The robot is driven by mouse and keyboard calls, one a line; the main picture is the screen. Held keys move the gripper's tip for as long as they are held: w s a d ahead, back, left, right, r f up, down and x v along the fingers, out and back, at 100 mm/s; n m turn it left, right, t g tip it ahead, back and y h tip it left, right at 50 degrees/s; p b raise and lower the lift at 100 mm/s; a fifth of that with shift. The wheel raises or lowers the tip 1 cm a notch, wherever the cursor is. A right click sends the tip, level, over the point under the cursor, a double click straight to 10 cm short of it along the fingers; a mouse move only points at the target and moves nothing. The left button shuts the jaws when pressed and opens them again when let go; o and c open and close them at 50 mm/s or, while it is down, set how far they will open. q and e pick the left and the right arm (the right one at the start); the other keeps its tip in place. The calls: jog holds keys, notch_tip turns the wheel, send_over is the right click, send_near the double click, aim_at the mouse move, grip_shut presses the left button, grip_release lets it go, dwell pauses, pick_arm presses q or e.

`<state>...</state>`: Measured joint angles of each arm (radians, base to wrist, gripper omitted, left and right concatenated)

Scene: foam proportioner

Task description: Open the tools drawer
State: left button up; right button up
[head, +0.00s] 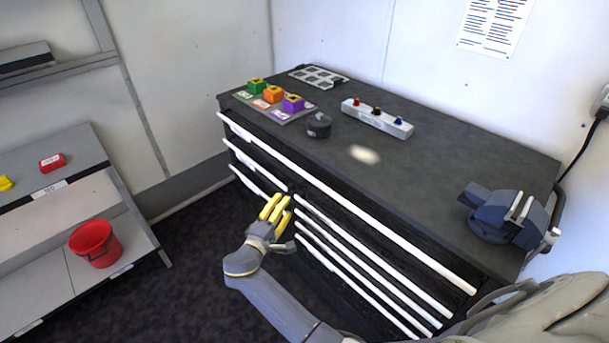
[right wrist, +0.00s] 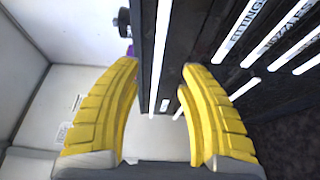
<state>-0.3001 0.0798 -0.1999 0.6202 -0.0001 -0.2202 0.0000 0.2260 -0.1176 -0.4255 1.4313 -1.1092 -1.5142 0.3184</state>
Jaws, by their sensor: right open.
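A dark cabinet (head: 440,165) with several drawers stands in the middle of the head view. White bar handles run along its front: a long top handle (head: 340,195), shorter left handles (head: 255,165) and a stack of right handles (head: 370,258). All drawers look shut. I cannot read a tools label. In the right wrist view two strips read FITTINGS (right wrist: 240,30) and NOZZLES (right wrist: 285,32). My right gripper (head: 276,207) has yellow fingers and is open and empty, in front of the cabinet; it also shows in the right wrist view (right wrist: 160,75). My left gripper is not in view.
On the cabinet top are coloured blocks (head: 273,94), a black round part (head: 318,124), a light bar with coloured knobs (head: 377,118) and a vise (head: 505,213). A shelf with a red bucket (head: 93,243) stands at left. Dark floor (head: 190,255) between is clear.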

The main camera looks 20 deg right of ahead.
aim_at(304, 175)
jog(key=x, duration=1.7)
jog(key=shift+w, duration=0.1)
jog(key=shift+c, duration=0.2)
grip_shut()
